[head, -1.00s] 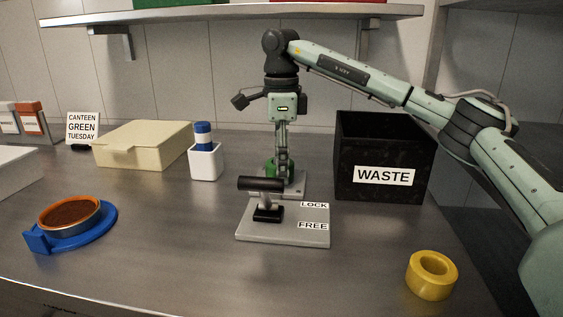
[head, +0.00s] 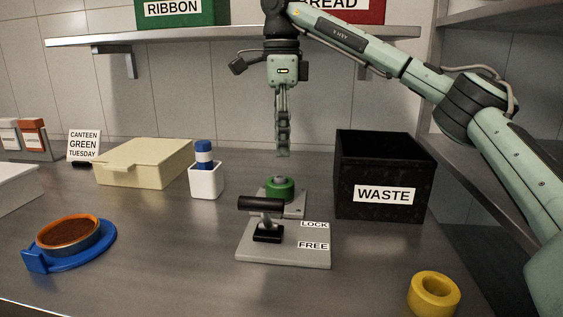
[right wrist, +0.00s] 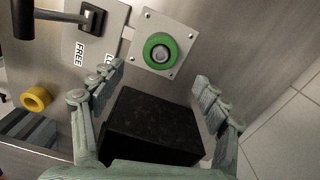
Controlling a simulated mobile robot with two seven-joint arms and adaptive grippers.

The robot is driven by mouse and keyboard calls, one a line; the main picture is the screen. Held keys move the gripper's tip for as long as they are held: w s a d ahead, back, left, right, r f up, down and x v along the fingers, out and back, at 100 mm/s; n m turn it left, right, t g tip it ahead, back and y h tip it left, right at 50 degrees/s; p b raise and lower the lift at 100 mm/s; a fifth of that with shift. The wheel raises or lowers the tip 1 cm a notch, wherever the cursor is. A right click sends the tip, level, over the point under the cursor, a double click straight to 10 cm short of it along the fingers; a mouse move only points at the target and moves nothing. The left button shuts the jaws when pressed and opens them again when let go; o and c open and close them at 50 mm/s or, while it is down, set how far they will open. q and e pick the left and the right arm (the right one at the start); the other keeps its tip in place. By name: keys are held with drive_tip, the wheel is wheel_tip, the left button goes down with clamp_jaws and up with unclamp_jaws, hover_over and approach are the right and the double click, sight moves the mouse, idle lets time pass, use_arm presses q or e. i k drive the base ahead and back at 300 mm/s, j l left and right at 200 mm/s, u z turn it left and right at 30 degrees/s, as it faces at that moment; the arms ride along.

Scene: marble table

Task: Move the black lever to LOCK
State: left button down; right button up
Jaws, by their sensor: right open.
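The black lever (head: 262,203) has a horizontal bar grip on a grey post, which rises from a black pivot block (head: 268,234). It stands on a grey plate (head: 285,257) with a LOCK label (head: 314,224) at the far right and a FREE label (head: 313,245) nearer. I cannot tell which label the lever is set to. In the right wrist view the lever (right wrist: 22,18) is at the top left, partly cut off. My right gripper (head: 283,153) is open and empty, pointing down above and behind the lever, apart from it. My left gripper is out of view.
A green round knob (head: 280,188) on a small plate stands right behind the lever plate. The black WASTE bin (head: 385,165) is to the right, a yellow ring (head: 433,293) at front right. A white cup (head: 206,182) and cream box (head: 145,165) are left. A shelf (head: 230,35) overhangs the back.

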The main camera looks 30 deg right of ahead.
sight(265, 206)
drive_tip(key=k+j, duration=1.2)
drive_tip(key=j, duration=0.15)
